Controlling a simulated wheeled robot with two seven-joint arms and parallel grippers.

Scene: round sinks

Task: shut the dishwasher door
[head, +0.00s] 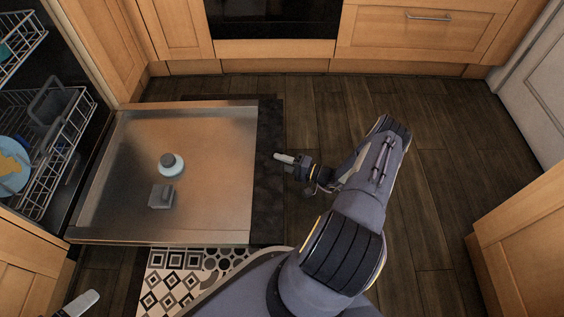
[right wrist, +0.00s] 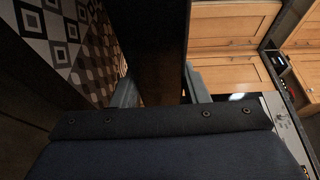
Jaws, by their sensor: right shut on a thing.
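The dishwasher door (head: 215,140) is folded down, lying open and about level, with its metal inner face up. A round cap and a square grey fitting sit on that face. My right gripper (head: 284,158) is at the door's outer edge, on the side away from the machine. In the right wrist view, the fingers (right wrist: 160,88) are on either side of the dark door panel (right wrist: 158,40), shut on it. A pale fingertip of my left gripper (head: 78,303) shows at the bottom left, apart from the door; its opening cannot be told.
The dishwasher racks (head: 60,130) hold dishes inside the machine at the left. A patterned rug (head: 180,275) lies by the door's near side. Wooden cabinets (head: 430,35) line the back. Dark floor (head: 440,150) is clear at the right.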

